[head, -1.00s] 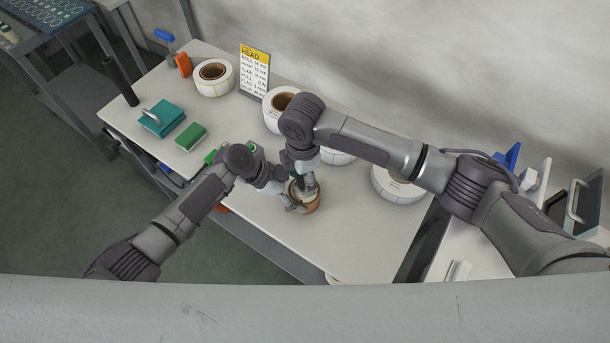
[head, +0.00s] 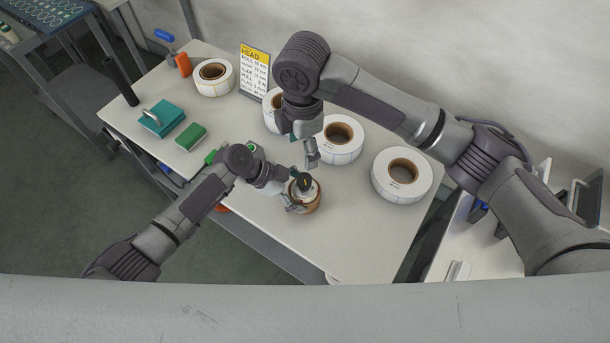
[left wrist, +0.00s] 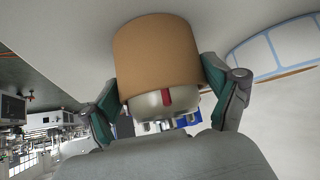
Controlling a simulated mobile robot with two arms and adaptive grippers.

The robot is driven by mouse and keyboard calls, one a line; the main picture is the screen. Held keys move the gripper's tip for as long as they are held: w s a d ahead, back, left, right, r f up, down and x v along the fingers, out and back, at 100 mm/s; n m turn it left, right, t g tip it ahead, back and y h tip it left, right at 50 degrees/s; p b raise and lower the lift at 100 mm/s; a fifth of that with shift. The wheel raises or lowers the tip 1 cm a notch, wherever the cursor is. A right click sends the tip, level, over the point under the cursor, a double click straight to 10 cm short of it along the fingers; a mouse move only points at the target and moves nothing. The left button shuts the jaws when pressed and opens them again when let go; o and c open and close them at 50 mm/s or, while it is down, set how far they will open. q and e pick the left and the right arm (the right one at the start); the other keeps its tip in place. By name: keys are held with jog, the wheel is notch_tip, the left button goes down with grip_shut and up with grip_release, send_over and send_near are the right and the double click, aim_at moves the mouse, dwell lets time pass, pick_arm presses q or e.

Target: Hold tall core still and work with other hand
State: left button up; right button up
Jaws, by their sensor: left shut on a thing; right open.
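The tall core (head: 311,206) is a brown cardboard cylinder standing on the white table. A pale piece with a dark top (head: 304,184) sits at its upper end. My left gripper (head: 292,202) is shut on the core from the left, low over the table. In the left wrist view the brown core (left wrist: 157,52) is between the two green-padded fingers (left wrist: 163,88), with the pale piece (left wrist: 165,104) and its red mark at the end. My right gripper (head: 312,156) is open, above and behind the core, apart from it. Its fingertips are small in view.
White label rolls stand behind, among them one at centre (head: 355,150) and one at right (head: 385,190). A yellow-topped sign (head: 254,72) stands at the back. Teal (head: 161,118) and green (head: 191,137) blocks lie left. The table front right of the core is clear.

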pick_arm(q)
jog(key=o, duration=1.4)
jog(key=shift+o, duration=0.9)
jog(key=v, duration=1.2)
jog(key=shift+f, duration=0.1)
